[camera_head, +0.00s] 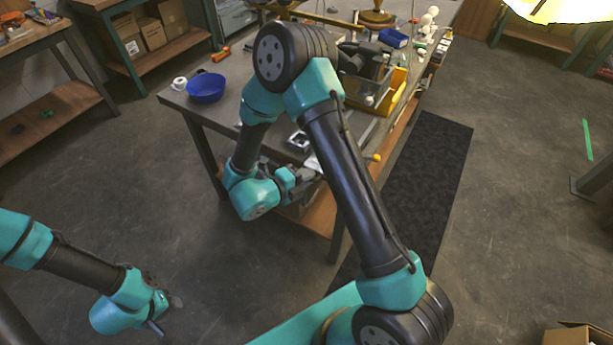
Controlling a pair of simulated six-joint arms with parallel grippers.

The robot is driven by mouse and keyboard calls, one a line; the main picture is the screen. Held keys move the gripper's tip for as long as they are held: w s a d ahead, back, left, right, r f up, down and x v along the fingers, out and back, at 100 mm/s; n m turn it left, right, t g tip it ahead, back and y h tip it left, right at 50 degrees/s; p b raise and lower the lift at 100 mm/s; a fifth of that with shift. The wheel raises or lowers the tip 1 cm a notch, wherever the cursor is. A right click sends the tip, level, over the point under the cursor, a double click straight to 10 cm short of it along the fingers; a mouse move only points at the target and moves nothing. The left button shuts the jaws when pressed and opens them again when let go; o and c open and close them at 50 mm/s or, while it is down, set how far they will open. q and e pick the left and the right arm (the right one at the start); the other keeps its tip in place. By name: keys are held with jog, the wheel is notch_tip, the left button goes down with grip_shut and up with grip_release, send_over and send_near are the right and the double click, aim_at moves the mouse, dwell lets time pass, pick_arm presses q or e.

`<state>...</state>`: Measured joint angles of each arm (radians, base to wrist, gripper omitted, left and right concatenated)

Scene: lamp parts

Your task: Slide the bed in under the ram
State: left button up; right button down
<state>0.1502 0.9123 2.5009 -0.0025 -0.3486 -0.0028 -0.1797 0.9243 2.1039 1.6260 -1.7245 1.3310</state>
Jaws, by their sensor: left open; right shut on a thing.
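My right gripper (300,175) is at the near edge of the workbench, low and partly hidden by my own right arm. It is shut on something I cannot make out. A small light-grey metal part (298,141) lies on the bench top just behind it. A dark machine (368,66) with grey parts stands further back on the bench, partly covered by my arm; I cannot clearly tell its ram or the bed. A yellow knob (376,157) shows at the bench edge, right of my arm. My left gripper (172,302) is open and empty over the floor, away from the bench.
The workbench (232,112) carries a blue bowl (206,87), a white roll (179,83), a yellow bin (392,93) and a blue box (393,38). A dark mat (432,165) lies beside it. A cardboard box (578,334) is at lower right. The floor at left is clear.

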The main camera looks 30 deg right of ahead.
jog(key=shift+r, duration=0.1)
jog(key=w+d, duration=0.2)
jog(key=d, duration=0.1)
jog(key=shift+d, duration=0.3)
jog(key=c, duration=1.2)
grip_release()
jog(key=shift+o, duration=0.2)
jog(key=shift+a, duration=0.1)
jog(key=v, duration=1.7)
jog(key=shift+a, duration=0.15)
